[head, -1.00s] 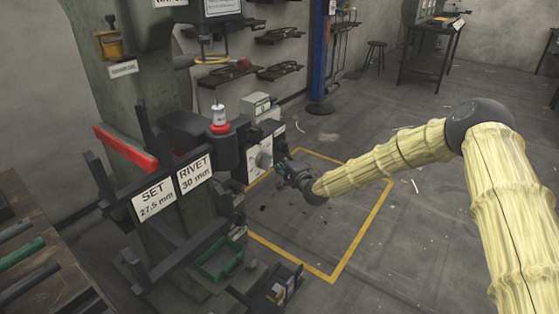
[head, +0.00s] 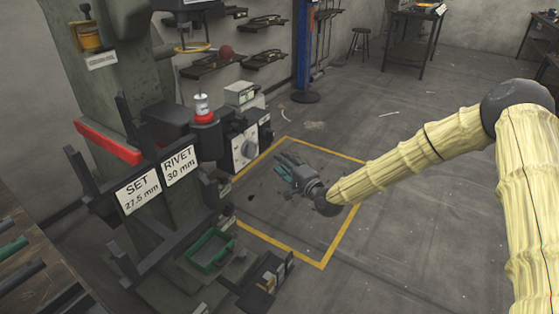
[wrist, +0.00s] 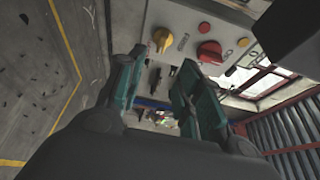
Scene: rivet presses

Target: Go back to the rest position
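My gripper (head: 284,172) hangs in the air to the right of the rivet press (head: 92,75), over the yellow-marked floor area. In the wrist view its two teal-padded fingers (wrist: 158,92) stand apart with nothing between them.
The press carries a SET and RIVET sign (head: 160,180) and a red bar (head: 108,143). A green tray (head: 210,250) and a dark bin (head: 268,280) sit low in front. A blue post (head: 303,50) stands behind. The floor to the right is largely clear.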

